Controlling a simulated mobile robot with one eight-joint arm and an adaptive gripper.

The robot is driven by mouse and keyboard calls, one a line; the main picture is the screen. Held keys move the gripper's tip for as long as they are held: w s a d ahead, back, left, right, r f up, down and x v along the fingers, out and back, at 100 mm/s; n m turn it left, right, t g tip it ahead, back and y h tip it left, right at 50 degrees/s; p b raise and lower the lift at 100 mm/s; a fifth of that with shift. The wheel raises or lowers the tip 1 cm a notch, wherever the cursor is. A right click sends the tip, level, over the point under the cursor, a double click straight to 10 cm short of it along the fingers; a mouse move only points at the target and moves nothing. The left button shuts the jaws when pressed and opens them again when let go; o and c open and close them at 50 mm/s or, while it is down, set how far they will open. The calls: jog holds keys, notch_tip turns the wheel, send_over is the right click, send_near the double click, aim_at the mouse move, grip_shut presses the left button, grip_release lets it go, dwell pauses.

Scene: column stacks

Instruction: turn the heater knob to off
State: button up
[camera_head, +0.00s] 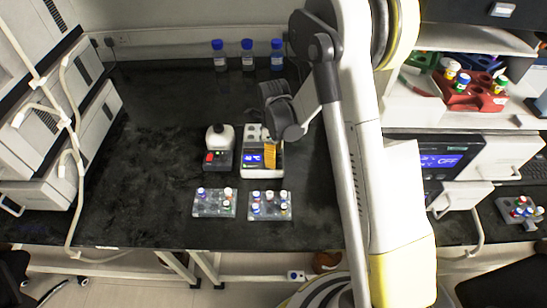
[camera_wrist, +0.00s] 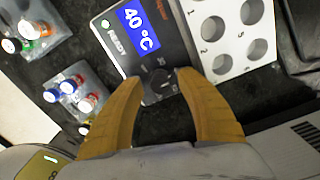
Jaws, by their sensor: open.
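The heater (camera_head: 247,172) stands on the black bench, with a blue display facing the front. In the wrist view its dark panel (camera_wrist: 115,58) shows 40 °C and a lit green light beside READY. The heater knob (camera_wrist: 160,86) is dark and round, below the display, with small markings around it. My gripper (camera_wrist: 163,78) is open, with its two yellow fingers on either side of the knob. I cannot tell whether the fingertips touch it. In the head view my gripper (camera_head: 270,155) is over the front right of the heater.
A small device with a red button (camera_head: 210,157) stands just left of the heater. Two clear racks of capped vials (camera_head: 214,203) (camera_head: 270,206) lie in front. Blue-capped bottles (camera_head: 247,62) stand at the back. The left part of the bench is bare.

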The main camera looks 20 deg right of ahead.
grip_shut()
jog(key=shift+n, duration=0.3)
jog(key=n+b, duration=0.1)
jog(key=n, duration=0.3)
jog(key=shift+n+b, duration=0.3)
jog(key=n+b, duration=0.1)
jog(key=n, duration=0.4)
jog(key=shift+n, duration=0.3)
jog(key=n+b, duration=0.1)
jog(key=n, duration=1.2)
jog(key=shift+w, duration=0.1)
jog(key=shift+b, duration=0.3)
